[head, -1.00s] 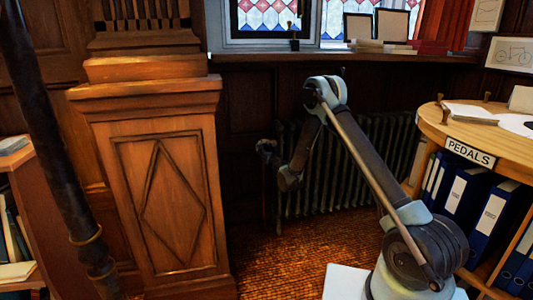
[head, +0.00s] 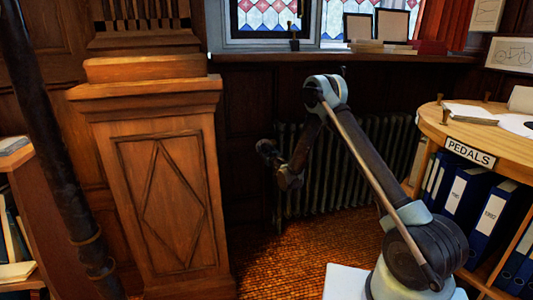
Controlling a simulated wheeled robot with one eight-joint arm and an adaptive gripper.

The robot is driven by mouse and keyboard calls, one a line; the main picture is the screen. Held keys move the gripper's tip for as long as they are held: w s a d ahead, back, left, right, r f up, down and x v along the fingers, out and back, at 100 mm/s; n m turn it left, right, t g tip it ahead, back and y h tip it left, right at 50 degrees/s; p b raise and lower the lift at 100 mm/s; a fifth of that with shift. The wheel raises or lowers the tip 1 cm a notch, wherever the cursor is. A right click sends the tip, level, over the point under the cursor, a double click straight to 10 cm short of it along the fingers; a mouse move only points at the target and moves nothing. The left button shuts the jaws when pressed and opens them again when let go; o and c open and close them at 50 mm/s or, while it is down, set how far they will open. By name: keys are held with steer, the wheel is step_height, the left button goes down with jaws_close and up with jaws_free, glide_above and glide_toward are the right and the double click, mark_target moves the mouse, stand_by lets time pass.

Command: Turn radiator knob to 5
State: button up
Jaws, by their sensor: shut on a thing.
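The ribbed radiator (head: 350,155) stands against the dark panelled wall under the window sill. My arm reaches down to its left end. My gripper (head: 266,149) is a small dark shape there, at the upper left of my wrist, and it is shut on the radiator knob. The knob is covered by the gripper and lost in the dark, so neither its numbers nor its setting can be read. The fingers cannot be made out one by one.
A wooden panelled post (head: 165,190) stands close on the left of the radiator. A round-edged wooden desk (head: 480,140) marked PEDALS, with blue binders (head: 465,190) below, is on the right. Patterned carpet (head: 270,250) lies open between them. Books and frames stand on the sill (head: 340,57).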

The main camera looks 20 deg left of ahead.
steer(key=shift+w+d, duration=0.15)
steer(key=o, duration=1.1)
steer(key=shift+c, duration=0.2)
steer(key=shift+s, duration=0.25)
steer(key=v, duration=0.7)
steer(key=shift+d, duration=0.1)
